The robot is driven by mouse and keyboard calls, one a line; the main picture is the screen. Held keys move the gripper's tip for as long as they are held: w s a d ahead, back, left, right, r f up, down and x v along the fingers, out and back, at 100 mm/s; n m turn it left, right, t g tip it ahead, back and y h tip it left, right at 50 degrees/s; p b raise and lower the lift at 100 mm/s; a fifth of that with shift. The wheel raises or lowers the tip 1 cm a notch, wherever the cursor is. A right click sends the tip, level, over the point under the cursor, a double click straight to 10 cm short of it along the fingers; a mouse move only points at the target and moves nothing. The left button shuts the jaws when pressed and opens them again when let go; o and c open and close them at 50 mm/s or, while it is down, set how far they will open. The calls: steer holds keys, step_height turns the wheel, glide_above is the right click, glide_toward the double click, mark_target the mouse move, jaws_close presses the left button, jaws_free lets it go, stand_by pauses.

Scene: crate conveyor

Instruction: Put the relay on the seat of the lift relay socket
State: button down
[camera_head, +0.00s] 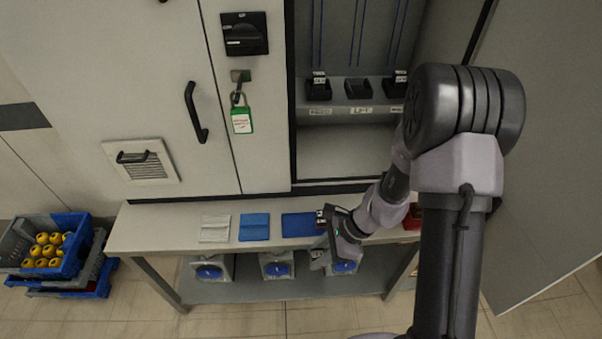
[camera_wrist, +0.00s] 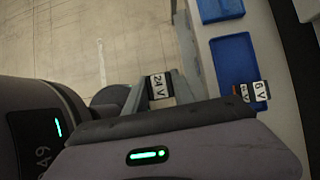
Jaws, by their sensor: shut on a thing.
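My gripper (camera_wrist: 160,92) is shut on a relay (camera_wrist: 157,84) with a white label reading 24 V, seen between the fingers in the wrist view. In the head view my gripper (camera_head: 319,258) is in front of the bench edge, and the held relay cannot be made out there. In the open cabinet, three dark sockets stand in a row on a ledge. The middle socket (camera_head: 358,89) looks empty; its label, on the ledge, is too small to read surely. The left socket (camera_head: 319,90) and right socket (camera_head: 396,88) each appear to hold a labelled relay.
A blue tray (camera_wrist: 228,50) on the bench (camera_head: 165,229) holds relays, one marked 6 V (camera_wrist: 261,90). The cabinet door (camera_head: 545,150) stands open at right. Crates (camera_head: 88,262) with yellow items stand at left.

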steer(key=n, duration=0.1)
steer(key=w+a+r+n+g, duration=0.1)
steer(key=n, duration=0.1)
steer(key=shift+w+a+r+g, duration=0.15)
steer(key=shift+r+g, duration=0.1)
steer(key=shift+g, duration=0.05)
steer(key=w+d+r+n+g+h, duration=0.2)
steer(key=d+r+n+g+h, duration=0.2)
steer(key=n, duration=1)
steer(key=d+r+h, duration=0.2)
steer(key=d+r, duration=0.2)
steer(key=shift+w+r+n+g+h, duration=0.3)
steer(key=shift+w+n+g, duration=0.1)
